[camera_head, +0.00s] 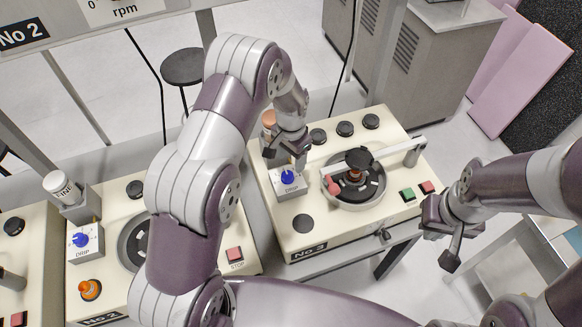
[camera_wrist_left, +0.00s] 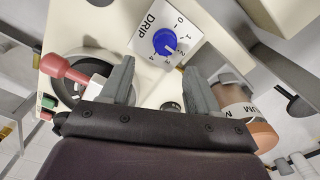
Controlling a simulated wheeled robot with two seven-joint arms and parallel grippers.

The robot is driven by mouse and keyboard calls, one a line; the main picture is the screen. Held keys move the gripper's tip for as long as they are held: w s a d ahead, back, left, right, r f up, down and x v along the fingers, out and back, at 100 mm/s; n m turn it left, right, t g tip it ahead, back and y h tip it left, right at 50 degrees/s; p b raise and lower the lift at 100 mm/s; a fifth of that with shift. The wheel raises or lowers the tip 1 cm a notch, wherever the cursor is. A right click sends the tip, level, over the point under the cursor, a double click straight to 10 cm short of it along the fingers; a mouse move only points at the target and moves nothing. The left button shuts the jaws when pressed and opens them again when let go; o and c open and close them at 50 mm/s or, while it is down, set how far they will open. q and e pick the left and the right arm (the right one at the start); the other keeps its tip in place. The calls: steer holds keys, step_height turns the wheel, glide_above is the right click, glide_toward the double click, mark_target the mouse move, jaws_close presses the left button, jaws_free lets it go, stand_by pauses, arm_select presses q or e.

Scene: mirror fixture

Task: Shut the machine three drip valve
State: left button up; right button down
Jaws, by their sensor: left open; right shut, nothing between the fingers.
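The machine three drip valve is a blue knob (camera_head: 287,177) on a white DRIP plate, on the machine labelled No 3 (camera_head: 308,251). In the left wrist view the blue knob (camera_wrist_left: 164,42) shows beside a dial marked 0 to 4; its white pointer appears turned towards the middle numbers, away from 0. My left gripper (camera_head: 286,157) is open just above and behind the knob. In the wrist view its fingers (camera_wrist_left: 158,68) are spread on either side of the knob's line, apart from it. My right gripper (camera_head: 442,238) is shut and empty, off the machine's right edge.
Right of the valve are a round plate (camera_head: 370,190) with a red-knobbed arm, a green button (camera_head: 407,194) and a red button (camera_head: 427,187). An orange-capped bottle (camera_wrist_left: 238,110) stands close to my left gripper. Machine No 2's drip knob (camera_head: 80,240) is at left.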

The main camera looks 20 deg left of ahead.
mark_target(288, 174)
arm_select(q)
steer(key=f+p, duration=0.1)
steer(key=f, duration=0.2)
steer(key=a+f+p, duration=0.1)
steer(key=f, duration=0.2)
steer(key=shift+s+a+f, duration=0.15)
steer(key=shift+a+f, duration=0.05)
steer(key=shift+f, duration=0.05)
steer(key=shift+d+f, duration=0.4)
steer(key=shift+a, duration=0.2)
steer(key=c, duration=0.9)
steer(key=shift+c, duration=0.7)
arm_select(e)
steer(key=r, duration=0.1)
steer(key=a+r, duration=0.1)
steer(key=r, duration=0.1)
steer(key=shift+s, duration=0.1)
